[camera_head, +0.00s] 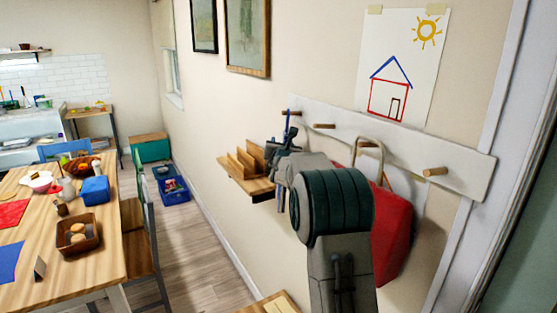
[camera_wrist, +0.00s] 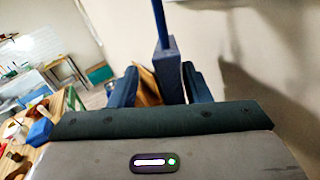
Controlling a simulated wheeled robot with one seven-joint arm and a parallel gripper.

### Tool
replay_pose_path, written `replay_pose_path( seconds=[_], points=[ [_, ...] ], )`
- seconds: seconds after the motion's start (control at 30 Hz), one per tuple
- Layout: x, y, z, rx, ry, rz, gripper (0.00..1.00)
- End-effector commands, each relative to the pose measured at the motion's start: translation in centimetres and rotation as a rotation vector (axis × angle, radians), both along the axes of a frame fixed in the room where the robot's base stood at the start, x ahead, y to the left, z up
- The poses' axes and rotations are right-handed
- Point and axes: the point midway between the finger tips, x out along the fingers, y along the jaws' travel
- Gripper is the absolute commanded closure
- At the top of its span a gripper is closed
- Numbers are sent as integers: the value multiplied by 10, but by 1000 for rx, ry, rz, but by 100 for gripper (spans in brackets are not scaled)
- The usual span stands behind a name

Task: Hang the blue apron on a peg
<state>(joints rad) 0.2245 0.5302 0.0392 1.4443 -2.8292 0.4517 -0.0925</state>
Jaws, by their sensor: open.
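A narrow blue strap (camera_head: 287,124), likely part of the blue apron, hangs at the leftmost peg (camera_head: 291,112) of the wall rail. It also shows in the wrist view (camera_wrist: 159,22), running down to a blue-grey folded piece (camera_wrist: 168,72). My gripper (camera_head: 277,150) is at the wall just below that peg. In the wrist view its two fingers (camera_wrist: 160,88) are apart, one on each side of the blue-grey piece. I cannot tell whether they touch it. The rest of the apron is hidden behind my arm in the head view.
The white rail (camera_head: 400,160) has a bare second peg (camera_head: 323,126) and a bare far-right peg (camera_head: 435,172). A red bag (camera_head: 393,225) hangs between them, close behind my arm. A wooden shelf with dividers (camera_head: 245,170) juts out left of my gripper. A table (camera_head: 110,240) stands further left.

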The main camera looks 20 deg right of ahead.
Motion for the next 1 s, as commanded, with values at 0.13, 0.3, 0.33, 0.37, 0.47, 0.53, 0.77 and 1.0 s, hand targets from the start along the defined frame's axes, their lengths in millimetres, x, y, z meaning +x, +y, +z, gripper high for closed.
replay_pose_path(
  seconds=[0.13, 0.3, 0.33, 0.37, 0.47, 0.53, 0.77, 1.0],
  points=[
    [-23, 8, -4, 1, 3, 1, 57],
    [-49, 18, -3, 1, 1, 0, 57],
    [-54, 19, -4, 1, 2, 0, 57],
    [-58, 21, -3, 0, 0, 0, 57],
    [-73, 26, -3, 0, 1, 0, 57],
    [-82, 29, -3, 0, 1, 0, 57],
    [-98, 34, -2, 2, 2, 1, 57],
    [-96, 28, -5, 7, 9, 1, 57]
  ],
)
